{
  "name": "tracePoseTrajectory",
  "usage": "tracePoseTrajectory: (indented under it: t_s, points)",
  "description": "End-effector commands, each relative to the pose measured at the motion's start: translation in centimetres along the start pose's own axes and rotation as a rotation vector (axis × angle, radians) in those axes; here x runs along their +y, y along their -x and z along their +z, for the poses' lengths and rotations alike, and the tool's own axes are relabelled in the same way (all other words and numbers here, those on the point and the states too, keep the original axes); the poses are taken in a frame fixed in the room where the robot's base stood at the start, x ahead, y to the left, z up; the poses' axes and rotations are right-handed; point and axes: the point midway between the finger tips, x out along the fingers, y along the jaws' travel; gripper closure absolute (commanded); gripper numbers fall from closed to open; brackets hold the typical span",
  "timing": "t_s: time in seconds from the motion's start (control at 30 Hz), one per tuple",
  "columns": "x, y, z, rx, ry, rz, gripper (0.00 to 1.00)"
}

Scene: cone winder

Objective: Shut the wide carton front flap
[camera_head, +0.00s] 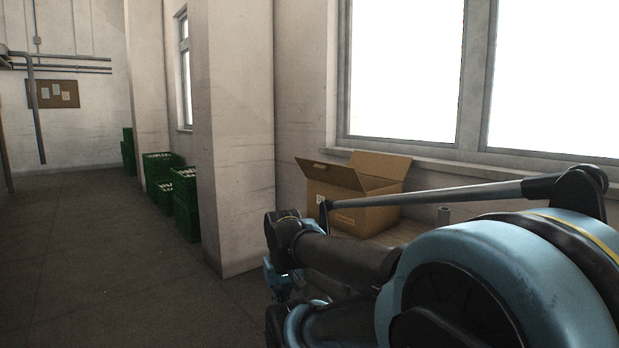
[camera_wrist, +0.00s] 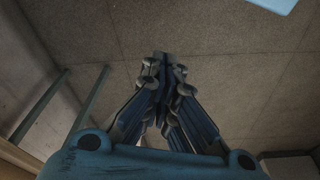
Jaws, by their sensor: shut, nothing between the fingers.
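A brown cardboard carton (camera_head: 367,213) stands on a surface below the window in the head view. Its top is open. One wide flap (camera_head: 328,173) slants up and outward on the left, and another flap (camera_head: 380,164) stands up at the back. My gripper (camera_wrist: 163,62) is shut and empty in the wrist view, pointing over bare floor. In the head view part of my gripper shows low beside the arm, apart from the carton.
Several green crates (camera_head: 186,204) stand along the wall at the left. A wall pillar (camera_head: 236,140) juts out between them and the carton. The floor (camera_head: 90,260) at the left is clear.

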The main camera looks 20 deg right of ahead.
Motion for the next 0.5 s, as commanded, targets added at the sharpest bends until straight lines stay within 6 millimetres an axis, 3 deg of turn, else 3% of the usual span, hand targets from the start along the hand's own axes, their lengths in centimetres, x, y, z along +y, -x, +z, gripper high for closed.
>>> tracePoseTrajectory:
  t_s: [0.07,0.17,0.5]
  points:
    - [0.2,0.7,0.6,0.011,0.002,0.009,1.00]
    - [1.1,0.9,-0.1,0.011,0.008,0.045,1.00]
    - [8.1,2.7,-6.0,0.014,0.061,0.345,1.00]
